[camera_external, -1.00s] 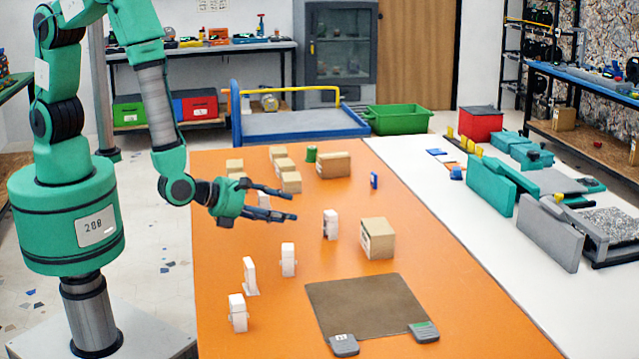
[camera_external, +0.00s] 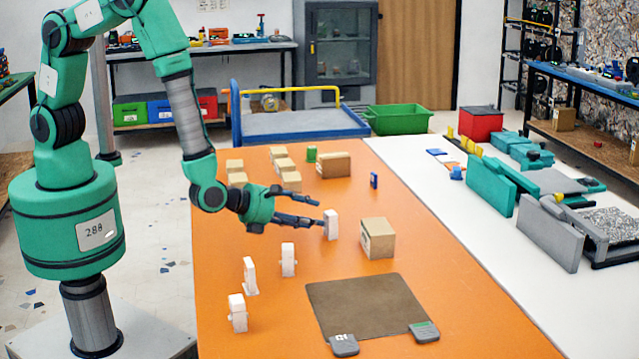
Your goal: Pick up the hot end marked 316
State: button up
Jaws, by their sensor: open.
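Several small white upright pieces, which look like the hot ends, stand on the orange table. One white piece (camera_external: 331,225) stands at the tips of my gripper (camera_external: 318,215), left of a cardboard box. Another white piece (camera_external: 288,259) stands nearer the camera, a third (camera_external: 250,276) is left of it, and one more (camera_external: 238,313) is at the front left. Their markings are too small to read, so I cannot tell which is 316. My gripper is open, pointing right, with its lower finger close to the first white piece. I cannot tell whether they touch.
A brown mat (camera_external: 368,305) with two grey tags lies in front. Several small boxes (camera_external: 283,164) and a green cylinder (camera_external: 311,154) stand behind the gripper.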

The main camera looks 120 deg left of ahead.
aim_at(330, 225)
jog(key=shift+b+x, duration=0.75)
jog(key=shift+x, duration=1.85)
jog(key=shift+f, duration=0.15)
jog(key=c, duration=0.8)
